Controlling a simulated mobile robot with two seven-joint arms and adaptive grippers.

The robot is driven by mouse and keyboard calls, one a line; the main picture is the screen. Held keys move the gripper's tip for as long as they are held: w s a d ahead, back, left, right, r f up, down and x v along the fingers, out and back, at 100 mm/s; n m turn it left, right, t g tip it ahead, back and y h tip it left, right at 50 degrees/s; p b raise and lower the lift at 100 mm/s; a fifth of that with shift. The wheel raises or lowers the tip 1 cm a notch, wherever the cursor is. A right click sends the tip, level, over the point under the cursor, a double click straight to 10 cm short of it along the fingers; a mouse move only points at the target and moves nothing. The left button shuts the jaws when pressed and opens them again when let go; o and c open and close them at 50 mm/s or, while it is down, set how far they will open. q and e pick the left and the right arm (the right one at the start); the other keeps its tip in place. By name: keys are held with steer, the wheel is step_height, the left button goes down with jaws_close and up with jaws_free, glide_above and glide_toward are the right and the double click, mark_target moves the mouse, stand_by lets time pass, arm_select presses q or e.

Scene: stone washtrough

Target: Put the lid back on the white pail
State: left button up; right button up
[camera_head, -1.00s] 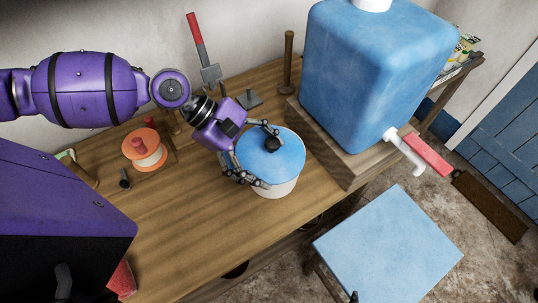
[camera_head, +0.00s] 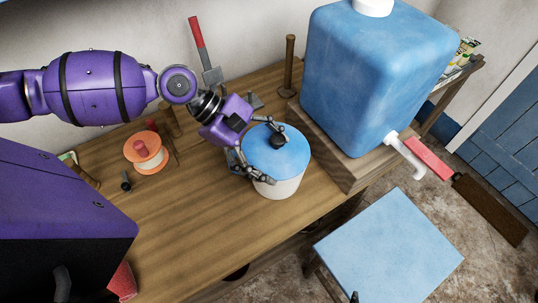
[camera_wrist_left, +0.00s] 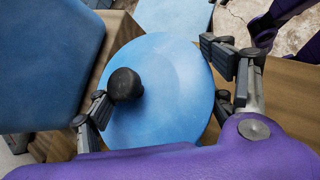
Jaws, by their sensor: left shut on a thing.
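The blue round lid (camera_head: 290,150) with a dark knob (camera_head: 277,141) is over the mouth of the white pail (camera_head: 285,187), which stands upright on the wooden bench. The lid looks roughly level and nearly covers the mouth; I cannot tell whether it is fully seated. A dark tip of what looks like my right gripper (camera_head: 355,296) shows at the bottom edge.
A large blue water container (camera_head: 375,80) stands on a wooden block right of the pail. An orange spool (camera_head: 145,152) and a red-handled tool (camera_head: 198,35) are on the left and back. A blue stool (camera_head: 390,245) stands in front.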

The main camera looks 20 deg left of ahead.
arm_select(q)
steer(key=shift+w, duration=0.2)
arm_select(e)
steer(key=shift+d, duration=0.15)
stand_by(0.3)
arm_select(q)
steer(key=shift+w+d+f, duration=0.15)
steer(key=shift+w+f, duration=0.1)
steer(key=shift+w, duration=0.05)
arm_select(e)
steer(key=shift+w+r, duration=0.15)
steer(key=shift+r, duration=0.1)
steer(key=shift+w+r, duration=0.1)
stand_by(0.5)
arm_select(q)
steer(key=shift+w+d+f+p, duration=0.1)
steer(key=shift+w+f+p, duration=0.05)
steer(key=shift+w+p, duration=0.15)
arm_select(e)
steer(key=shift+w+r, duration=0.15)
steer(key=shift+r, duration=0.05)
arm_select(q)
steer(key=shift+w, duration=0.25)
arm_select(e)
steer(key=shift+w+r, duration=0.3)
steer(key=shift+r, duration=0.1)
stand_by(0.3)
stand_by(0.3)
arm_select(q)
steer(key=o, duration=1.9)
